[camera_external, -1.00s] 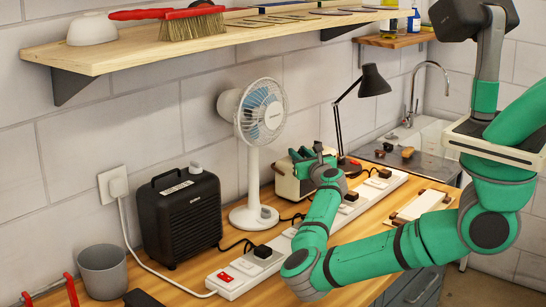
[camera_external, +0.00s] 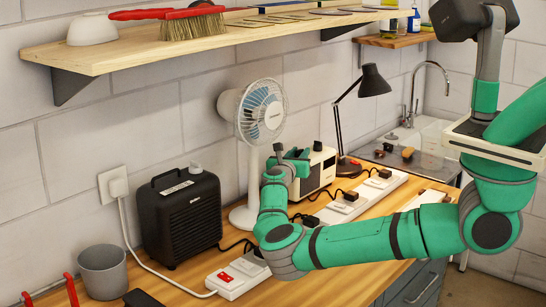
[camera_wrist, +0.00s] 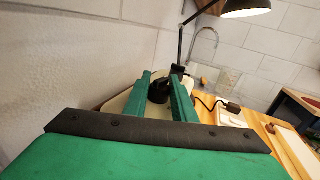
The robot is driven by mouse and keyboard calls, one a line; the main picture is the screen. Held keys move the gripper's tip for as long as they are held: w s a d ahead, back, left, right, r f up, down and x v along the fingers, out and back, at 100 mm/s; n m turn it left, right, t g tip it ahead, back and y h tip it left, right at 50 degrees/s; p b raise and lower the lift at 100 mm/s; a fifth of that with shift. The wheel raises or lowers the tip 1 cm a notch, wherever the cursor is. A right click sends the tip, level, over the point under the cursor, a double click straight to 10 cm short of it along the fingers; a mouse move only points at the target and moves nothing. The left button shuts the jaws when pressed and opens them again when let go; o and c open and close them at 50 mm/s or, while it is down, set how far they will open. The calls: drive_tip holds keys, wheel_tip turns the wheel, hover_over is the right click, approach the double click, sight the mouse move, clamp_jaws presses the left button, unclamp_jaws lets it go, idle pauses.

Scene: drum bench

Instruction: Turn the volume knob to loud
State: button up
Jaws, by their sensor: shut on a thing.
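A cream radio-like box (camera_external: 323,174) with a dark front stands on the bench between the fan and the desk lamp. My gripper (camera_external: 290,154) is at its left part, and my wrist hides much of that side. In the wrist view, the two green fingers of my gripper (camera_wrist: 161,82) are shut on a dark round knob (camera_wrist: 159,92) at the cream body (camera_wrist: 115,105). The knob's marks and its setting cannot be read.
A white fan (camera_external: 262,112) stands just behind my wrist. A black desk lamp (camera_external: 374,82) is to the right. A black speaker-like box (camera_external: 182,222) stands left. A white power strip (camera_external: 358,203) with plugs and cables runs along the bench, partly under my arm.

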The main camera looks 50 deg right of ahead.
drive_tip(key=shift+f+m+g, duration=0.1)
drive_tip(key=shift+m+g, duration=0.2)
drive_tip(key=shift+g, duration=0.2)
drive_tip(key=o, duration=1.1)
drive_tip(key=shift+c, duration=0.2)
drive_tip(key=shift+t, duration=0.5)
